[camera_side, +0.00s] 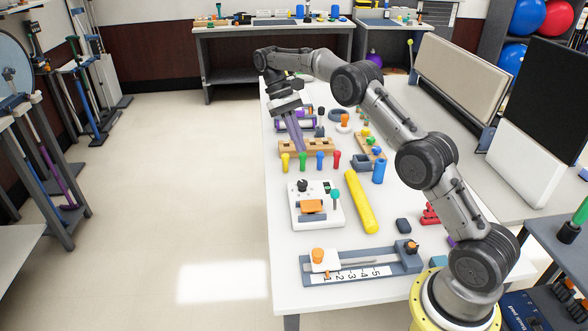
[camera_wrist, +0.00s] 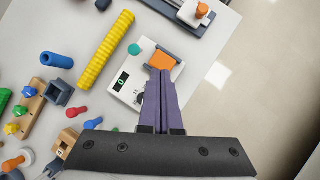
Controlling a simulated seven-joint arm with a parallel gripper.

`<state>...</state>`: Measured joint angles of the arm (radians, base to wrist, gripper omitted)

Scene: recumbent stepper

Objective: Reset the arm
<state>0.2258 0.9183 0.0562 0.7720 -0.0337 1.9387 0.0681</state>
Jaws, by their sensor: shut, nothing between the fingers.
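My gripper (camera_side: 300,151) hangs over the far left part of the white table (camera_side: 282,245), in front of the wooden block in the picture. Its long purple fingers point down, slightly tilted, and are together with nothing held. In the wrist view the closed fingers (camera_wrist: 161,73) overlap the lower edge of an orange pad (camera_wrist: 162,59) on a white box (camera_wrist: 128,92); they look apart from it. In the side view that white box (camera_side: 303,218) with its orange pad (camera_side: 312,206), dark knob and teal knob sits nearer the camera than the fingertips.
A wooden block (camera_side: 318,147), colored pegs (camera_side: 302,161), a yellow ridged rod (camera_side: 360,201), a blue cylinder (camera_side: 379,171) and a grey slider with a numbered scale (camera_side: 362,264) crowd the table. The table's left edge is close to my gripper; open floor (camera_side: 190,190) lies beyond.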

